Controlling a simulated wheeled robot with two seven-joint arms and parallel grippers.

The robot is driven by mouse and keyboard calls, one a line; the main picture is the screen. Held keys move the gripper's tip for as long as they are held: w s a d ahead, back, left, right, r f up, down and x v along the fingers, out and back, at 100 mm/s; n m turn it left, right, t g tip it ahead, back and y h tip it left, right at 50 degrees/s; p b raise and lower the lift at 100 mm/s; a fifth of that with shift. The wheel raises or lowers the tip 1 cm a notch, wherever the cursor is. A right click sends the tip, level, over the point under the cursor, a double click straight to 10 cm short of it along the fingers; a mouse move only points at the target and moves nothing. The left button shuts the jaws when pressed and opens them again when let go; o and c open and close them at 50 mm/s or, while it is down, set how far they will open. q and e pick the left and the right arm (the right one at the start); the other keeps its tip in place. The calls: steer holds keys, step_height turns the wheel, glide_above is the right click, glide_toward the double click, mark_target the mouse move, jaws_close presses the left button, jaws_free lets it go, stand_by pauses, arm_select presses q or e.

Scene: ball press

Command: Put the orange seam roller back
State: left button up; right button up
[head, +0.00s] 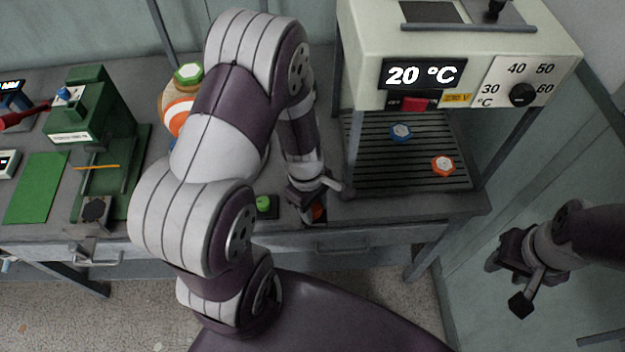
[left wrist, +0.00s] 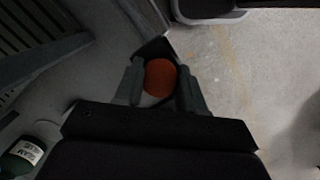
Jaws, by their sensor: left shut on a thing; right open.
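My left gripper (head: 312,206) is low over the front edge of the bench, in front of the heating cabinet. It is shut on an orange-ended thing that looks like the orange seam roller (head: 317,212). In the left wrist view the round orange end (left wrist: 160,77) sits between the two fingers, with a pale part below it. A dark squarish shape (left wrist: 154,49) shows beyond the fingertips; I cannot tell whether the roller touches it. To the left is a dark block with a green round top (head: 264,204). My right gripper (head: 508,283) is open and empty, right of the bench.
The cabinet (head: 360,65) reads 20 °C; blue (head: 401,132) and orange (head: 443,166) capped pieces lie on its slatted floor. My left arm hides the bench's middle.

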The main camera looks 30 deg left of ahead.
arm_select(q)
steer(key=w+a, duration=0.1)
steer(key=w, duration=0.1)
steer(key=w+a, duration=0.2)
steer(key=w, duration=0.1)
steer(key=w+a+p, duration=0.1)
steer(key=w, duration=0.1)
steer(key=shift+w+a+f, duration=0.15)
steer(key=shift+w+a, duration=0.05)
steer(key=shift+a, duration=0.05)
steer(key=shift+f, duration=1.65)
steer(key=shift+f, duration=0.1)
steer(key=o, duration=1)
step_height(320, 180, up, 13)
steer(key=a+m, duration=0.1)
step_height(320, 180, up, 6)
steer(key=m+t+y, duration=0.2)
steer(key=m, duration=1.2)
glide_above(314, 214)
